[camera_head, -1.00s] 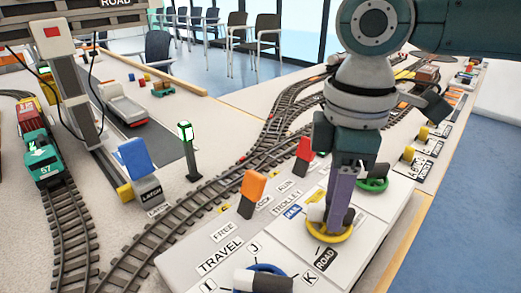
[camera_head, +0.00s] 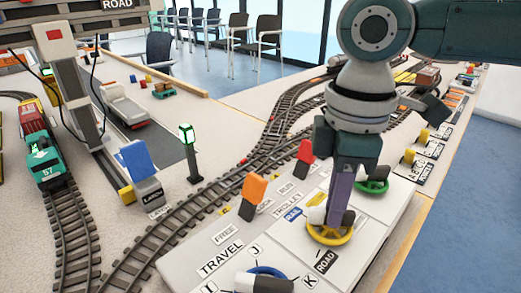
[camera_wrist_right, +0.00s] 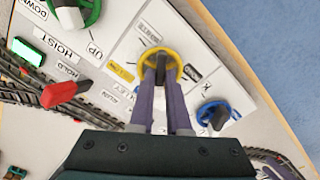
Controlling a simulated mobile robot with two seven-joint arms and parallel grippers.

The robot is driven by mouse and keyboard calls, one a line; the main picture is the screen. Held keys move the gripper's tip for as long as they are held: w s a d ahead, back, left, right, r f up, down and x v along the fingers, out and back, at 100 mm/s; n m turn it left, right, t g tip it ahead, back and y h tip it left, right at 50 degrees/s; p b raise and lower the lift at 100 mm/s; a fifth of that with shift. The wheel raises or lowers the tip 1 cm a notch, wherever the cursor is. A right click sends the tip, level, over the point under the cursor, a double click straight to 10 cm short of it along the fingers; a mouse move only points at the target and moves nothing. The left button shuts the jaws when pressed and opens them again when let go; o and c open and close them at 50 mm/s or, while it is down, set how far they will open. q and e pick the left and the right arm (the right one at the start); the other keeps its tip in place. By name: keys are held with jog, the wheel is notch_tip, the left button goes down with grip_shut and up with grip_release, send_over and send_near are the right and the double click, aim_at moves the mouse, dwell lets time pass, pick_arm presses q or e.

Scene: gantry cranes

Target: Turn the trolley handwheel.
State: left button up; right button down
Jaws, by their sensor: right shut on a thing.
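The yellow trolley handwheel (camera_head: 330,241) lies on the white control panel (camera_head: 215,240), beside the TROLLEY label and between the blue label (camera_head: 292,214) and the ROAD label (camera_head: 326,262). My right gripper (camera_head: 337,222) reaches down onto it from above, with its purple fingers at the wheel. In the right wrist view the fingers (camera_wrist_right: 160,85) close on the wheel's middle, and the yellow rim (camera_wrist_right: 160,49) shows around their tips. The fingers hide part of the wheel.
A blue handwheel (camera_head: 264,282) with a white grip sits in front, and a green handwheel (camera_head: 372,187) behind. Orange (camera_head: 253,192) and red (camera_head: 304,152) levers stand to the left of the gripper. Model tracks with a teal locomotive (camera_head: 46,165) lie beyond the panel.

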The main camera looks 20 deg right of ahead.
pick_arm(q)
notch_tip(320, 180, up, 3)
jog(key=p, duration=0.2)
jog(key=shift+r+p, duration=0.1)
jog(key=shift+p, duration=0.3)
pick_arm(e)
jog(key=shift+r+n, duration=0.25)
jog(key=shift+n, duration=0.95)
jog(key=n+p, duration=0.2)
jog(key=n, duration=0.1)
jog(key=shift+n, duration=0.3)
jog(key=n+p, duration=0.2)
jog(key=n, duration=0.1)
jog(key=shift+f+n, duration=0.1)
jog(key=shift+n, duration=0.2)
pick_arm(q)
jog(key=shift+r, duration=2.25)
pick_arm(e)
jog(key=shift+a+n, duration=0.1)
jog(key=shift+n, duration=1.9)
pick_arm(q)
jog(key=shift+p, duration=0.3)
pick_arm(e)
jog(key=shift+f, duration=0.1)
pick_arm(q)
jog(key=shift+d, duration=0.1)
pick_arm(e)
jog(key=c, duration=0.9)
grip_release()
